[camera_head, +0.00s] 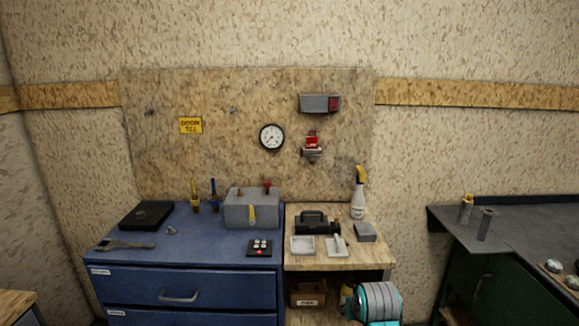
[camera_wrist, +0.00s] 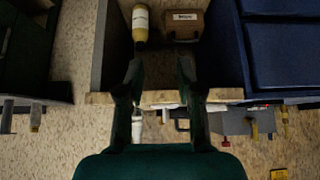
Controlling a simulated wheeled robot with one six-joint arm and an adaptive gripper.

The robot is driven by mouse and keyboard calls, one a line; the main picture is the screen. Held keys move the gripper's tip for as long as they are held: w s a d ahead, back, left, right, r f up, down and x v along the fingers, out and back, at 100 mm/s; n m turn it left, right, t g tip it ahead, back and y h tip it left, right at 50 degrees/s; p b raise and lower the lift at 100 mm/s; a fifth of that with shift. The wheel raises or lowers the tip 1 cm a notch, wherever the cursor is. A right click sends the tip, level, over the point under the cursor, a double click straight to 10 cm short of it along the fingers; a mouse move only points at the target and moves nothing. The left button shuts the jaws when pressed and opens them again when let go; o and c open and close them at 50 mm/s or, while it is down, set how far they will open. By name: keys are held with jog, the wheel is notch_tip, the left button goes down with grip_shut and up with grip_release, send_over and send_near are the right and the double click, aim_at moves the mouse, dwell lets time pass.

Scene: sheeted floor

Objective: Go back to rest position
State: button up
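My gripper (camera_wrist: 160,70) shows in the wrist view with its two dark fingers spread apart. I see nothing held between them. It faces the front of the wooden bench, whose front edge (camera_wrist: 165,97) crosses behind the fingers. In the head view my grey and teal arm link (camera_head: 378,303) is at the bottom, right of centre, in front of the bench. The gripper's fingers cannot be made out there.
A blue drawer cabinet (camera_head: 180,288) stands left of the wooden bench (camera_head: 340,262). A labelled brown box (camera_wrist: 186,27) and a cream cylinder (camera_wrist: 141,22) are under the bench top. A dark workbench (camera_head: 520,245) is at right.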

jog(key=s+f+t, duration=0.3)
jog(key=s+f, duration=1.4)
jog(key=s, duration=0.4)
jog(key=s+d+t, duration=0.1)
jog(key=s+t, duration=0.1)
jog(key=s, duration=1.4)
jog(key=s+r+t, duration=0.2)
jog(key=s+r, duration=1.3)
jog(key=s, duration=0.4)
jog(key=shift+s+d+r, duration=0.2)
jog(key=shift+r, duration=0.1)
